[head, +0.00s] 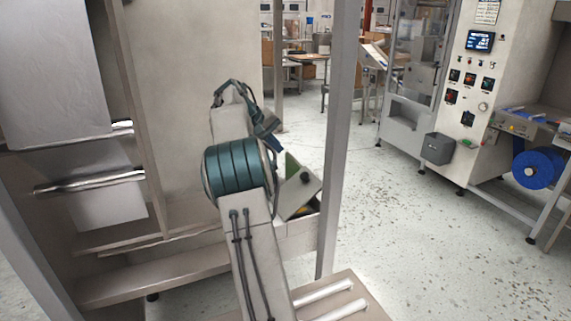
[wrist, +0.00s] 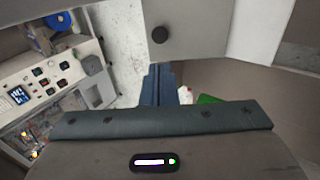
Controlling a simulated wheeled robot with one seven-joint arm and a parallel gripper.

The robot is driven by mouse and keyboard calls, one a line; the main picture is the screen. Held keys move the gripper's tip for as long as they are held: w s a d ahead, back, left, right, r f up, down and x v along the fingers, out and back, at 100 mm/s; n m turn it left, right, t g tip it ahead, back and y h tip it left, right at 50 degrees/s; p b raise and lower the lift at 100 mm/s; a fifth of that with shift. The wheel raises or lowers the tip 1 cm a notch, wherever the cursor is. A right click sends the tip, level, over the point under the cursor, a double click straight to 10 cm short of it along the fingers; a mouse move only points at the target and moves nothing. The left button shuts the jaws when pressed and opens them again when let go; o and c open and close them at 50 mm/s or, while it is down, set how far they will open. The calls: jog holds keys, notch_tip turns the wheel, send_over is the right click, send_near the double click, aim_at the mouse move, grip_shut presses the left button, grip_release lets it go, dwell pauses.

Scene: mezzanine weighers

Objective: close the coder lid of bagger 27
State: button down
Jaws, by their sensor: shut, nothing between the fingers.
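The coder lid (head: 303,186) is a grey panel with a black round knob, standing tilted up in the head view, right of my arm and beside the frame post. An open coder box shows below it, with something yellow inside. In the wrist view the lid (wrist: 200,30) spans the top, its knob left of centre. My gripper (head: 277,146) is above and left of the lid in the head view. In the wrist view its blue fingers (wrist: 158,86) are together and empty, pointing toward the lid; I cannot tell if they touch it. No number 27 is legible.
An upright steel post (head: 341,120) stands close to the right of the lid. Metal rollers (head: 90,182) and a frame are at left. Another bagger (head: 480,100) with a blue roll (head: 535,170) stands at right. Speckled floor (head: 400,240) between is clear.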

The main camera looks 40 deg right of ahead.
aim_at(304, 176)
jog(key=x, duration=1.4)
jog(key=shift+s, duration=0.1)
